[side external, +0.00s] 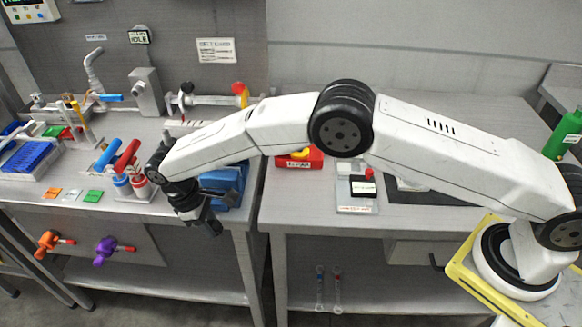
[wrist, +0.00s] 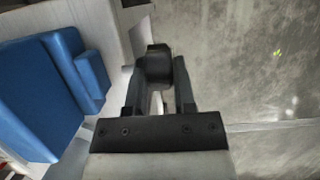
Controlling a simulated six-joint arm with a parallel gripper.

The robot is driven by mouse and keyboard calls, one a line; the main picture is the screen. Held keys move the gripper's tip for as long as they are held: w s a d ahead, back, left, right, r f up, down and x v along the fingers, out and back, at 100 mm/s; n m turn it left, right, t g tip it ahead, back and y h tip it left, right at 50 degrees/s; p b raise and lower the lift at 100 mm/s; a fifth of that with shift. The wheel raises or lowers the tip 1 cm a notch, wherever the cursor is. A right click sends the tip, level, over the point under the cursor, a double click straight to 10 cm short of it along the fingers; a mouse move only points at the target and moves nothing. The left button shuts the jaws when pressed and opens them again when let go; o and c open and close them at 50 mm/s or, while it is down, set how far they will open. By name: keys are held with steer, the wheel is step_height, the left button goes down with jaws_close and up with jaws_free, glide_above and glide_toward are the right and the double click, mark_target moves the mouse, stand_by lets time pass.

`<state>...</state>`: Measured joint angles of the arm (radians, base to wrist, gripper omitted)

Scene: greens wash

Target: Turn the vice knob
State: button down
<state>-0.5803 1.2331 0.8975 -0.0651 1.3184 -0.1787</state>
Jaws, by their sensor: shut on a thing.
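The blue vice (side external: 228,184) sits at the front edge of the left bench, partly hidden behind my arm. In the wrist view the blue vice body (wrist: 40,95) fills the left side. My gripper (side external: 207,222) is beside the vice, pointing down at the bench's front edge. In the wrist view my gripper (wrist: 159,78) has its fingers on both sides of a dark, rounded knob (wrist: 157,62) and is shut on it. The knob's own shape is hard to make out in the side view.
Red and blue-handled tools (side external: 126,160) stand close to the left of my wrist. A red box with a yellow top (side external: 299,158) sits on the right bench. Orange (side external: 48,241) and purple (side external: 104,250) valves are on the front panel. Open floor lies below the bench edge.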

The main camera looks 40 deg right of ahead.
mark_target(216, 224)
steer(key=shift+w+f+g+h, duration=0.1)
steer(key=shift+f+g+h, duration=0.05)
steer(key=shift+g+h, duration=0.85)
stand_by(1.2)
steer(key=shift+c, duration=2.2)
jaws_free()
steer(key=shift+a, duration=0.1)
steer(key=shift+r, duration=0.25)
steer(key=shift+r, duration=1.45)
steer(key=s+d+r, duration=0.6)
steer(key=s+r, duration=0.3)
steer(key=s, duration=0.3)
steer(key=shift+s+d+r, duration=0.2)
steer(key=shift+s+r, duration=0.05)
steer(key=shift+r, duration=0.1)
